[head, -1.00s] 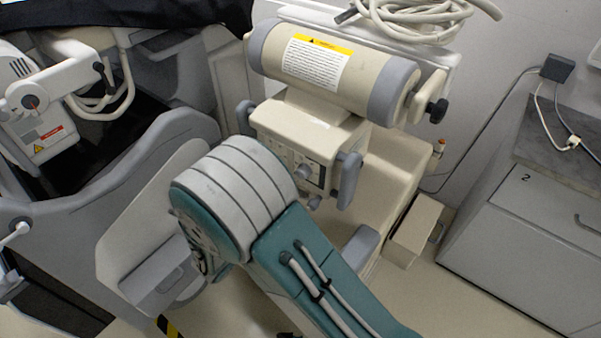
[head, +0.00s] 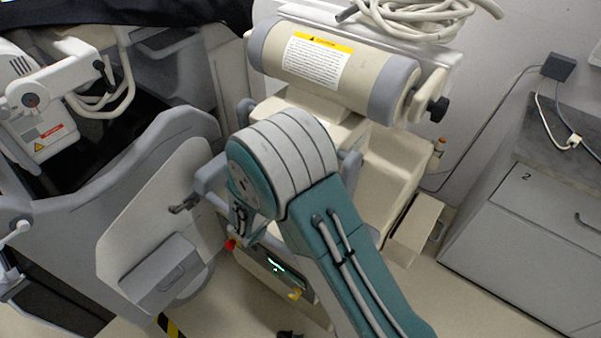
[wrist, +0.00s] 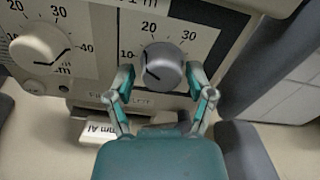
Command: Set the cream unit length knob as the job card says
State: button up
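The cream unit (head: 400,160) stands in the middle of the head view; my arm hides its control panel there. In the wrist view its panel (wrist: 110,22) carries a grey knob (wrist: 162,65) with a scale marked 10, 20 and 30. The knob's dark line points to the lower left, near or below the 10. To its left is a cream knob (wrist: 38,46) with a scale of 20, 30 and 40; its dark mark points near 40. My gripper (wrist: 160,73) is open, one finger on each side of the grey knob; contact is unclear. The lettering below is unreadable. I see no job card.
A white tag reading "mm Al" (wrist: 98,131) sits below the panel. A grey cabinet marked 2 (head: 530,235) is at the right. A coiled cable (head: 420,18) lies on top.

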grip_shut()
jog(key=shift+m, duration=0.4)
jog(key=shift+w+a+m, duration=0.1)
jog(key=shift+m, duration=2.4)
jog(key=o, duration=0.6)
grip_release()
jog(key=shift+c, duration=0.2)
